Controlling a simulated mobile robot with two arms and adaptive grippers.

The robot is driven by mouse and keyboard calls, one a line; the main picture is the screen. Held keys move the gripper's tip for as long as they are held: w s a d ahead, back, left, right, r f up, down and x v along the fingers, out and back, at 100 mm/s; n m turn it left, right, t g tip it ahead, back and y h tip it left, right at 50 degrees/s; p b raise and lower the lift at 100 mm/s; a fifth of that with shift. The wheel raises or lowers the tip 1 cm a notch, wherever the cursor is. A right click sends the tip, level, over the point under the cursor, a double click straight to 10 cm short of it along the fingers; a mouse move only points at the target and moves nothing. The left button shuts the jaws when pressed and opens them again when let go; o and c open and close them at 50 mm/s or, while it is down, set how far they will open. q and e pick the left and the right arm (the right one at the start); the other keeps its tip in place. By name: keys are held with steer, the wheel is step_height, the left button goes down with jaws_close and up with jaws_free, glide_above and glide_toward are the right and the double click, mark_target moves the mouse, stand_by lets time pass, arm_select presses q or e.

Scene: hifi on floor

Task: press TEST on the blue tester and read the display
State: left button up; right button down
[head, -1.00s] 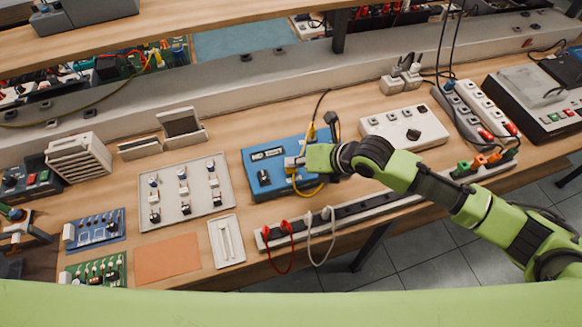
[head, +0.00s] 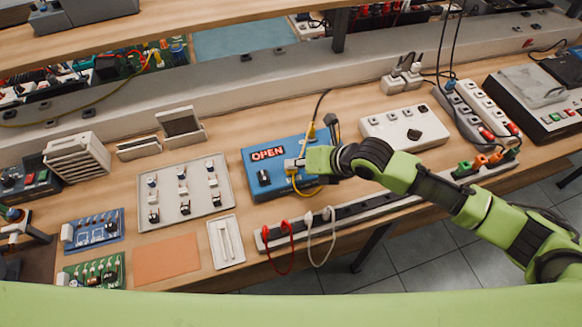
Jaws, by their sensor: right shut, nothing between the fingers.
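The blue tester (head: 284,181) lies on the wooden bench in the middle of the view. Its display (head: 267,154) is lit and reads OPEN in red letters. A black knob (head: 263,177) sits on its front left. My right gripper (head: 297,164) is shut with nothing in it, its tips over the right part of the tester's top. The gripper hides that part, so the TEST button and any contact with it cannot be made out. A yellow cable plug (head: 311,132) stands at the tester's back edge and a yellow cable loops under the gripper. My left gripper is not in view.
A tray of small switches (head: 184,190) and a narrow white tray (head: 227,241) lie left of the tester. A power strip (head: 345,212) with red and white leads runs along the front edge. A white socket box (head: 404,128) stands to the right. An orange mat (head: 166,257) lies front left.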

mark_target(294, 171)
steer(key=shift+r, duration=0.1)
steer(key=shift+r+p, duration=0.75)
step_height(294, 171, up, 5)
steer(key=p, duration=0.4)
stand_by(0.8)
